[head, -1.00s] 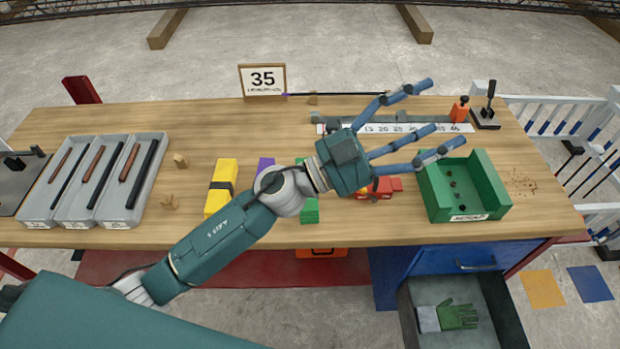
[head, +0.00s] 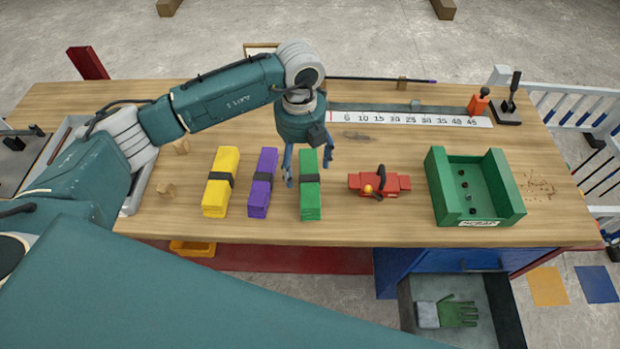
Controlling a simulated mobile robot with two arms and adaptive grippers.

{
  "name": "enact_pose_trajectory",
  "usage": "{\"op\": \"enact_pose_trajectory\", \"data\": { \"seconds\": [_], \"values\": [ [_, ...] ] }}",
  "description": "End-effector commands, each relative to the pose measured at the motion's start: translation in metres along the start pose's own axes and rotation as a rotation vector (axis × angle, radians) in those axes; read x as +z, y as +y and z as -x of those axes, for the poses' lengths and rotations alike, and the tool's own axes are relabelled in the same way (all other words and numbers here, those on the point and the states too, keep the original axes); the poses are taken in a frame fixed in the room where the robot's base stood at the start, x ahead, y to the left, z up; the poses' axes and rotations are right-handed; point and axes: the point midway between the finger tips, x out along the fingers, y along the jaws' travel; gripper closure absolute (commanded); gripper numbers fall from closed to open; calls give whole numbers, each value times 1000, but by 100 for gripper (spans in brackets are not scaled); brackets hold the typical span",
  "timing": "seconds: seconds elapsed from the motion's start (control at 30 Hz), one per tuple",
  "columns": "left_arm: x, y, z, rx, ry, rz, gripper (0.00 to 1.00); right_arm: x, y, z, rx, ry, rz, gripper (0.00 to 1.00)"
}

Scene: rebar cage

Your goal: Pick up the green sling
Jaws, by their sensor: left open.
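The green sling (head: 310,201) is a folded green bundle with a dark band around its middle, lying on the wooden workbench. My left gripper (head: 308,172) is open and points down over the far half of the green sling, its fingers spread to either side. Whether the fingers touch it I cannot tell. A purple sling (head: 262,196) and a yellow sling (head: 220,196), each with a dark band, lie to its left. My right gripper is not in view.
A red tool (head: 392,184) lies right of the green sling, and a green scrap bin (head: 509,207) stands farther right. A ruler strip (head: 400,119) runs behind. An open drawer (head: 488,322) holds a green glove.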

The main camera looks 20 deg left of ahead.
Motion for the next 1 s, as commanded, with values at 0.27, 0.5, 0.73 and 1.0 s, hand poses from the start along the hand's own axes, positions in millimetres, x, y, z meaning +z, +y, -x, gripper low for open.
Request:
{"op": "enact_pose_trajectory", "data": {
  "seconds": [0.27, 0.5, 0.73, 1.0],
  "values": [
    [-2, -2, -23, -1, 3, -3, 22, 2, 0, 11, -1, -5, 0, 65],
    [-6, -8, -58, -2, 3, -3, 22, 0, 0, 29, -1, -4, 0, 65],
    [-5, -8, -71, -5, 0, -3, 22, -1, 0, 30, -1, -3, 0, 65],
    [-5, -8, -71, -5, 0, -3, 50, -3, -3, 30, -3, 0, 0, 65]
  ]
}}
